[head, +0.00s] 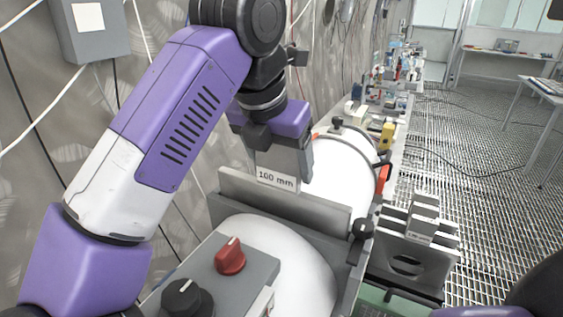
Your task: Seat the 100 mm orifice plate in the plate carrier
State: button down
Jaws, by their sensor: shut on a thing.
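My gripper (284,160) is at the centre of the head view, pointing down and shut on the 100 mm orifice plate. The plate's label (276,180) reads "100 mm" and shows just below the gripper. The plate is over the plate carrier (283,204), a grey slotted block set across the white pipe between two rounded white sections. The plate's lower part is hidden behind the carrier's near wall or down in the slot; I cannot tell how deep it sits.
A grey rack (412,250) with upright plates stands to the right of the pipe. A grey box with a red knob (230,256) and a black knob (186,299) is in front. The steel wall is close on the left. Open grating floor (470,150) lies to the right.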

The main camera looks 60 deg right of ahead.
jog(key=shift+f+b, duration=0.55)
jog(key=shift+b, duration=0.15)
jog(key=shift+c, duration=0.7)
grip_release()
jog(key=shift+r, duration=0.1)
jog(key=r+p, duration=0.1)
jog(key=p, duration=0.1)
jog(key=shift+r+p, duration=0.3)
jog(key=shift+r, duration=0.05)
jog(key=b+v, duration=0.2)
jog(key=v, duration=0.9)
jog(key=shift+a, duration=0.15)
jog(key=shift+r, duration=0.15)
